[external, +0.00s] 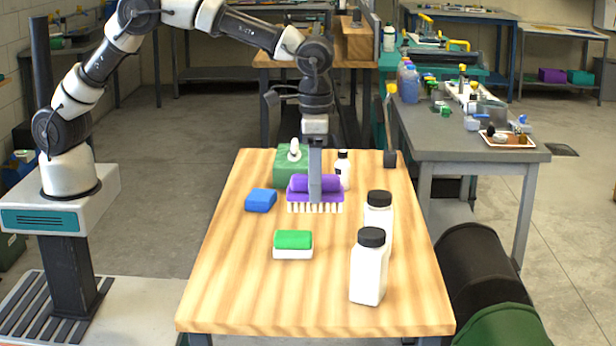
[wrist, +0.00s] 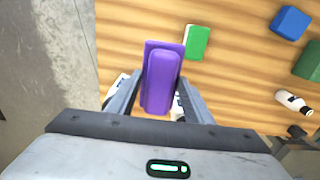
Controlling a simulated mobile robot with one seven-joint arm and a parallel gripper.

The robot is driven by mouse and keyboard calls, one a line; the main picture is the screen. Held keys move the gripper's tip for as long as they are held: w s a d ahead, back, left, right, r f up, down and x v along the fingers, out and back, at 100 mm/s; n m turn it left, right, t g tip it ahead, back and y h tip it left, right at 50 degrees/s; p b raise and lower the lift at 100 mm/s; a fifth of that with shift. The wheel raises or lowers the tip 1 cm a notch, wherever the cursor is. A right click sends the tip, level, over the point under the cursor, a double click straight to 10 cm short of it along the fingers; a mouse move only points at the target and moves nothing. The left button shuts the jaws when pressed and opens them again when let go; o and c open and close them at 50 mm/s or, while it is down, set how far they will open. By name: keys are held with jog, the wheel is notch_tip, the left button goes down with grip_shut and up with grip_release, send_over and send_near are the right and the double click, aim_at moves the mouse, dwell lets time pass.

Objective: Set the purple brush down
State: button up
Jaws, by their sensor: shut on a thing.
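The purple brush (external: 328,196) has a purple back and pale bristles that point down. My gripper (external: 315,188) is shut on it from above, over the back half of the wooden table (external: 225,295). In the wrist view the brush (wrist: 160,80) sits between the two fingers of my gripper (wrist: 157,98). The bristle tips look close to the table top, but I cannot tell whether they touch it. The wrist view hides the bristles.
Two white bottles (external: 368,268) (external: 386,215) stand at right. A green container (external: 284,165) and small bottle (external: 342,165) stand behind. The front left tabletop is clear.

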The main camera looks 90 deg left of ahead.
jog(key=w+a+p, duration=0.1)
jog(key=w+a, duration=0.2)
jog(key=a, duration=1.4)
jog(key=w+a+p, duration=0.1)
jog(key=w+a, duration=0.3)
jog(key=a, duration=1.2)
jog(key=shift+f+b, duration=1.05)
jog(key=shift+f, duration=6.85)
jog(key=shift+f, duration=0.2)
jog(key=o, duration=1.1)
